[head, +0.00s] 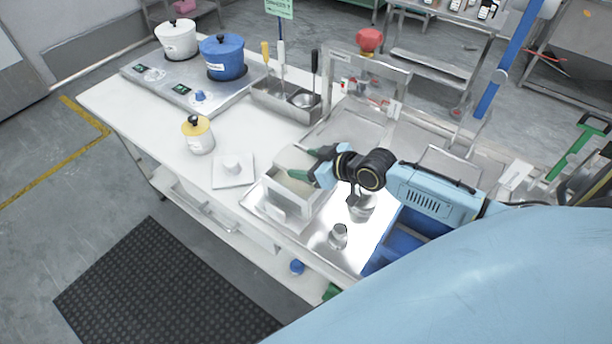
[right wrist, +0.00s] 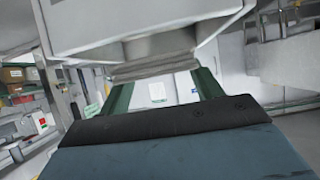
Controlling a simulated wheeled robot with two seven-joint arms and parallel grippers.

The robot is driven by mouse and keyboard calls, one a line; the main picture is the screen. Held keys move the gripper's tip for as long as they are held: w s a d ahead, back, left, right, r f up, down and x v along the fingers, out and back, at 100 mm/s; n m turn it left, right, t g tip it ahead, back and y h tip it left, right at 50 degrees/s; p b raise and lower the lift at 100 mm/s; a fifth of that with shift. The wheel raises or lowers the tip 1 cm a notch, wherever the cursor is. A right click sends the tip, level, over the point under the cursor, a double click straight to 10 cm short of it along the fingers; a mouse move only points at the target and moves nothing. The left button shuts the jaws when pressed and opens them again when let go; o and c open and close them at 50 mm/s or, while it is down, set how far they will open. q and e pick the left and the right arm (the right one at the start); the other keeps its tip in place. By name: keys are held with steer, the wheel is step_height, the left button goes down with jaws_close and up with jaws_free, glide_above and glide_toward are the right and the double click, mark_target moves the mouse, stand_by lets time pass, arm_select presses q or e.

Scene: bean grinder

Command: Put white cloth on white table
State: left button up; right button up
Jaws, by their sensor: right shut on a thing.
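My right gripper (head: 308,165) reaches in from the right with green fingers, above and beside an open pale box (head: 290,203) on the bench. In the right wrist view its fingers (right wrist: 160,88) close on a pale, folded-looking piece that appears to be the white cloth (right wrist: 155,69). A larger white body lies just above it there, and whether the two touch is unclear. The white table (head: 150,125) is the long bench top. A flat white square (head: 233,170) with a small knob-like piece on it lies left of the box. My left gripper is out of view.
A jar with a yellow lid (head: 198,134) stands on the bench, with white (head: 176,40) and blue (head: 222,58) pots behind. A utensil tray (head: 285,101) is at the back. Metal cups (head: 338,236) stand at the right. Bare table lies around the jar.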

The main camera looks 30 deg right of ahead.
steer(key=shift+f+b, duration=0.3)
steer(key=shift+f, duration=2.05)
steer(key=o, duration=1)
steer(key=shift+f, duration=0.15)
